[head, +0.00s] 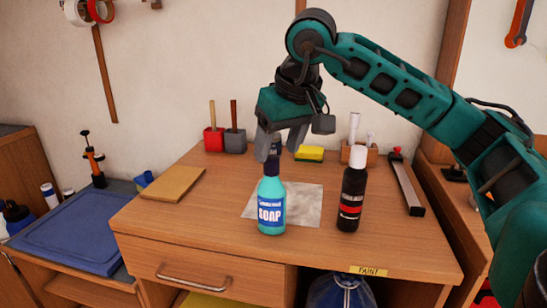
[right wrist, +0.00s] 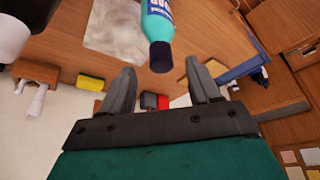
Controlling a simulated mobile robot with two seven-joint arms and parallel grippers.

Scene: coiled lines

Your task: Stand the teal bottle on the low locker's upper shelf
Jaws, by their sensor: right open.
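The teal bottle (head: 271,205) stands upright on the wooden desk, with a dark cap and a blue label reading SOAP. It also shows in the right wrist view (right wrist: 157,25), cap toward the gripper. My right gripper (head: 279,148) is open and empty just above and behind the cap. In the right wrist view its fingers (right wrist: 161,84) are spread, with the cap ahead of the gap between them. I cannot tell which furniture is the low locker, and no upper shelf is clearly seen. My left gripper is not in view.
A black bottle with a white cap (head: 351,190) stands right of the teal one. A grey sheet (head: 305,203) lies behind it. A yellow sponge (head: 310,153), red and grey holders (head: 224,140) and a wooden board (head: 173,183) sit farther back. The desk's front left is clear.

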